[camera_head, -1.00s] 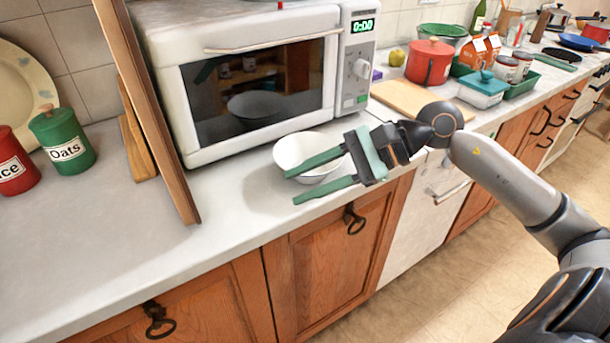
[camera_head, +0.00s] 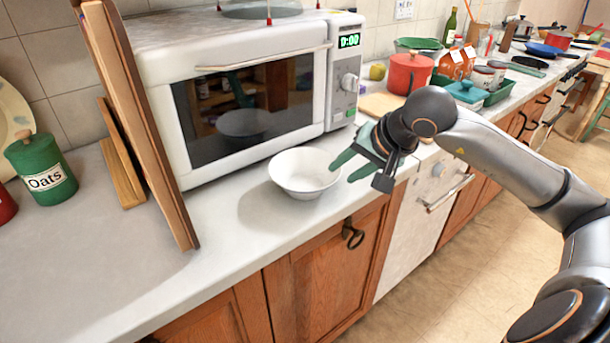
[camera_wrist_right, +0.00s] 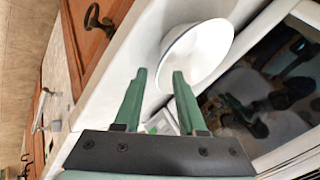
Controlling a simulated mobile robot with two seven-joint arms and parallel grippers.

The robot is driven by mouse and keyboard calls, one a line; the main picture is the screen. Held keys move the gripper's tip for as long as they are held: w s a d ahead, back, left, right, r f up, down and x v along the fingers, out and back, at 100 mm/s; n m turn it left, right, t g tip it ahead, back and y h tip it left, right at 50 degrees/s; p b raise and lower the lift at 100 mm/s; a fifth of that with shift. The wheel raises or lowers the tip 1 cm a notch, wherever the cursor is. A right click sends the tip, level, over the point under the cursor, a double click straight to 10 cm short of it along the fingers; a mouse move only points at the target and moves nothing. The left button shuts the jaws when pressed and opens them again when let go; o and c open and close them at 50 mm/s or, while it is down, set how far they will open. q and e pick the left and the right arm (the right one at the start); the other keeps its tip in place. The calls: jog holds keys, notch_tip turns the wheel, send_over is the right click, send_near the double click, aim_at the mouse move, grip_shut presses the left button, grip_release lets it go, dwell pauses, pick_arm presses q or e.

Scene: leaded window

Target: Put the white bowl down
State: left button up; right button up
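The white bowl (camera_head: 304,173) stands upright on the light countertop, in front of the microwave, and looks empty. In the right wrist view the bowl (camera_wrist_right: 197,52) is just beyond the fingertips. My right gripper (camera_head: 342,170) is to the right of the bowl with its green fingers pointing toward it. Its fingers are apart with nothing between them, as the right wrist view (camera_wrist_right: 158,75) also shows. The fingertips look close to the rim but clear of it. My left gripper is not in view.
The white microwave (camera_head: 240,80) is shut behind the bowl. A wooden board (camera_head: 135,120) leans upright at the left, beside a green oats canister (camera_head: 42,168). A red canister (camera_head: 408,74) stands to the right. The countertop (camera_head: 150,270) front left is clear.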

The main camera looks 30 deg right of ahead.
aim_at(338, 174)
jog(key=shift+p+x, duration=0.55)
jog(key=shift+x, duration=2.25)
jog(key=shift+w+d, duration=0.1)
jog(key=shift+r, duration=0.1)
grip_shut()
